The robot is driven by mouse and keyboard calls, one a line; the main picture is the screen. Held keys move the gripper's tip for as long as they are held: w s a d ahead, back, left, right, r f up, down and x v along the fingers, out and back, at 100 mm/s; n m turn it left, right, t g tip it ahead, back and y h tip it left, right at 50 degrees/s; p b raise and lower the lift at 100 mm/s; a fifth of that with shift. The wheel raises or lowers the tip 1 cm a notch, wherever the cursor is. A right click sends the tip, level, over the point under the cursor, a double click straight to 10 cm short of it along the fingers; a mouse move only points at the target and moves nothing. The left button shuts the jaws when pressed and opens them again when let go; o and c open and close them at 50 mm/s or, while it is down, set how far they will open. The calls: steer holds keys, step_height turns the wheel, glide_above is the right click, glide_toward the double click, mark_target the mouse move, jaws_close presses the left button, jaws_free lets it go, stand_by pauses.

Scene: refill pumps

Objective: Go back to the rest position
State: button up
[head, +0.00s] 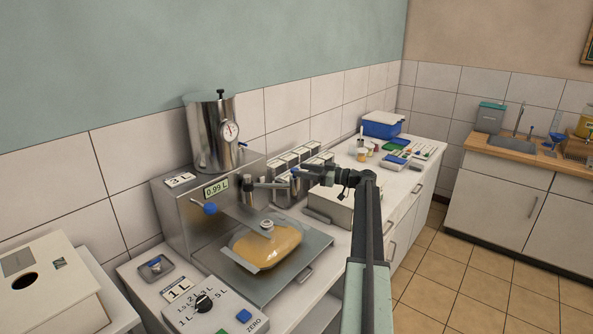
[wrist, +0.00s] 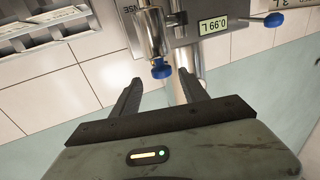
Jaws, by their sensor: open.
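My gripper (head: 306,174) is at the end of my arm, over the counter just right of the filling machine (head: 170,210). In the wrist view my gripper (wrist: 162,88) is open, with nothing held between its two dark fingers. A blue knob (wrist: 161,69) on the machine's metal fitting shows beyond and between the fingertips; I cannot tell how far off it is. The machine's display (head: 216,188) reads 0.99 L. A pouch of orange liquid (head: 267,248) with a grey cap lies on the metal tray (head: 312,244) below.
A control box (head: 210,312) with a black dial is in front. Lidded containers (head: 297,160), a pale box (head: 330,205) and a blue bin (head: 382,124) line the counter. The tiled floor (head: 470,270) at right is clear.

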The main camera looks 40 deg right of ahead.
steer(key=v, duration=0.4)
